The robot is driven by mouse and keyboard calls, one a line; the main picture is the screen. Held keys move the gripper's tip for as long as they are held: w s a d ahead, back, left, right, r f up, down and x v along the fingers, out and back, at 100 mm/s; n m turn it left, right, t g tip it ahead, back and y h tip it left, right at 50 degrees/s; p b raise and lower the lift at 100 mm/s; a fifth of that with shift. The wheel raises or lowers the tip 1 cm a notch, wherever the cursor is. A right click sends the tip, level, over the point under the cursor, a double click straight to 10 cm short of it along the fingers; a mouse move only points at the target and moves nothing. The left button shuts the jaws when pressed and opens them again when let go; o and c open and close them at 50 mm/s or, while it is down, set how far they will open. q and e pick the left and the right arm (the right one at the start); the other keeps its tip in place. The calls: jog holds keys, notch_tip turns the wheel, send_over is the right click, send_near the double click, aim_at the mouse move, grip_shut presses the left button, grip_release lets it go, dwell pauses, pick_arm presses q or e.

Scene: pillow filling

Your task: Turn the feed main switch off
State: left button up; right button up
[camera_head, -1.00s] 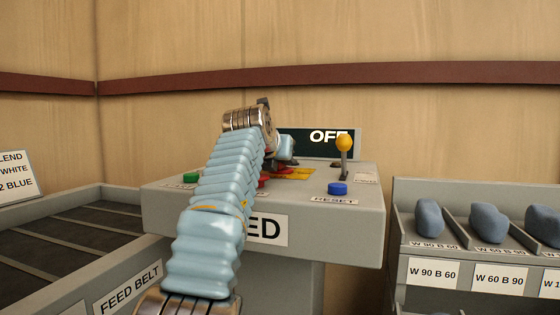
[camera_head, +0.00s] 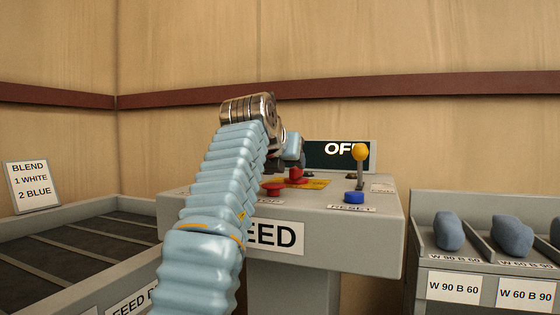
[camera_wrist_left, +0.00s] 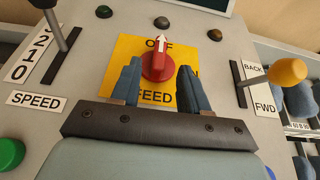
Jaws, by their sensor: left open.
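The feed main switch is a red rotary knob on a yellow plate; it shows in the left wrist view (camera_wrist_left: 158,64) and in the head view (camera_head: 296,174). Its white arrow points to the OFF mark at the top of the plate. My left gripper (camera_wrist_left: 156,80) is open, its two blue fingers apart on either side of the knob's near part, with gaps on both sides. In the head view my left gripper (camera_head: 284,160) is just above and beside the knob, partly hidden by my wrist.
A yellow-tipped lever (camera_head: 360,155) and a blue RESET button (camera_head: 354,197) stand right of the switch. A red mushroom button (camera_head: 272,188) is close by. A speed lever (camera_wrist_left: 58,32) stands at left in the wrist view. Bins lie at right.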

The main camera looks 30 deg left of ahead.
pick_arm(q)
jog(key=b+v, duration=0.1)
jog(key=v, duration=0.6)
jog(key=shift+s+d+r, duration=0.1)
jog(key=shift+s+r, duration=0.05)
jog(key=shift+s, duration=0.05)
